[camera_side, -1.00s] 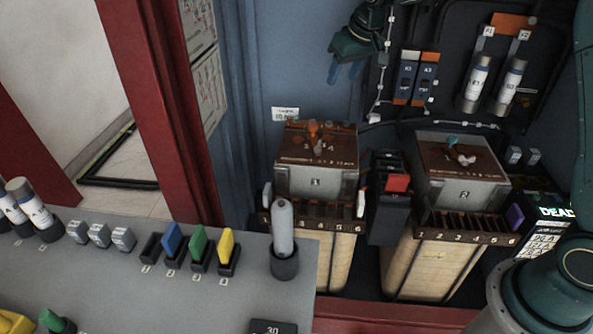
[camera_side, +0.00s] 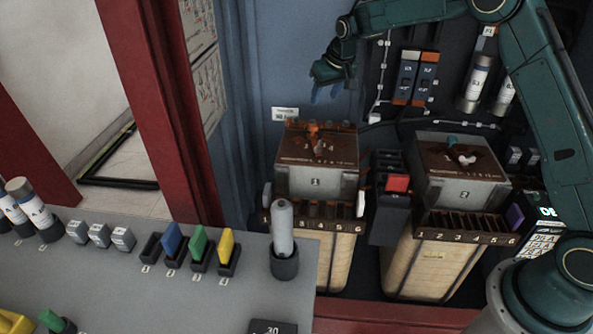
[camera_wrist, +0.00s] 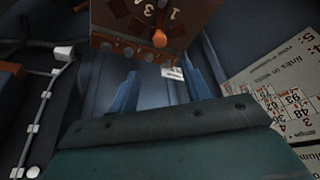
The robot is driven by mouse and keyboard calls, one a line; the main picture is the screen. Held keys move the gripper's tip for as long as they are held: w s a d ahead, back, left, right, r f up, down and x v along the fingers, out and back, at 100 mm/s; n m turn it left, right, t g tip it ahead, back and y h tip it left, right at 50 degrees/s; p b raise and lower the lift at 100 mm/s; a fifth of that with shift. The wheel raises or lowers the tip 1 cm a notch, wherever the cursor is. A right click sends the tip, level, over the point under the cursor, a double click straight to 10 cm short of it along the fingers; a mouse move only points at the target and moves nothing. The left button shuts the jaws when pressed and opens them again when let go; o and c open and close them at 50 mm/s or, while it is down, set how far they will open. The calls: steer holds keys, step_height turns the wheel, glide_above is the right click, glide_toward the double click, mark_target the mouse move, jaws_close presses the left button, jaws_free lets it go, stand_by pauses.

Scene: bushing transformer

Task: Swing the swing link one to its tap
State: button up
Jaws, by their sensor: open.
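Transformer 1 (camera_side: 316,182) is a grey box with a brown top, at the middle of the side view. On its top is an orange swing link (camera_side: 313,131), with a dial of numbers beside it. The orange link end also shows in the wrist view (camera_wrist: 160,38), near the top. My gripper (camera_side: 325,94) is above and behind transformer 1, apart from it. Its blue fingers are spread and empty, and they also show in the wrist view (camera_wrist: 160,90). Transformer 2 (camera_side: 462,188) stands to the right, with a teal and white link (camera_side: 460,154) on its top.
A black switch block with a red part (camera_side: 397,183) stands between the transformers. Fuse cylinders (camera_side: 474,84) and cables are on the back panel. A grey bench (camera_side: 130,290) with coloured plugs and a grey cylinder (camera_side: 283,228) is in front. A label card (camera_side: 285,114) is on the blue wall.

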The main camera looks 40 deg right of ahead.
mark_target(313, 125)
steer(key=x, duration=1.2)
steer(key=shift+w+f, duration=0.2)
steer(key=shift+f, duration=0.15)
jaws_close()
